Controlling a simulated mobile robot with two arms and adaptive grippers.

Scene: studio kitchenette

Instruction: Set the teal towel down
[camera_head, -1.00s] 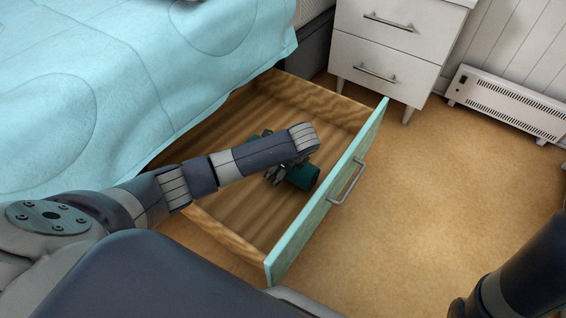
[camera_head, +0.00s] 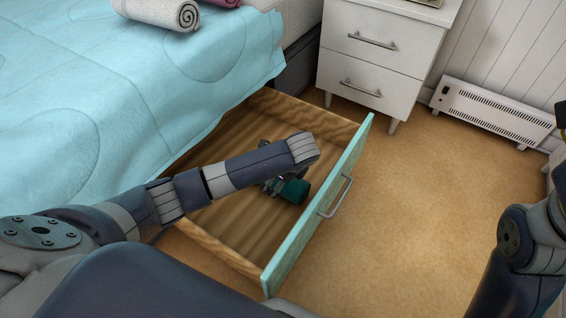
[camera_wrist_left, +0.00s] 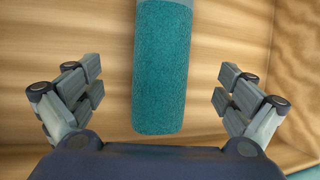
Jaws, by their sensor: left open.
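The rolled teal towel (camera_head: 294,190) lies on the wooden floor of the open drawer (camera_head: 236,232), near its front panel. In the left wrist view the towel (camera_wrist_left: 161,70) lies between the spread fingers, with a gap on each side. My left gripper (camera_head: 272,184) is in the drawer at the towel, partly hidden by my own arm. In the left wrist view the gripper (camera_wrist_left: 160,95) is open and its fingers do not touch the towel. My right arm shows at the right edge, but its gripper is out of view.
The drawer's teal front (camera_head: 318,208) has a metal handle (camera_head: 336,198). A bed with a light blue cover (camera_head: 110,100) stands above it, bearing a rolled grey towel (camera_head: 160,12) and a mauve one (camera_head: 222,2). A white nightstand (camera_head: 378,60) and heater (camera_head: 490,112) stand behind. Floor to the right is clear.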

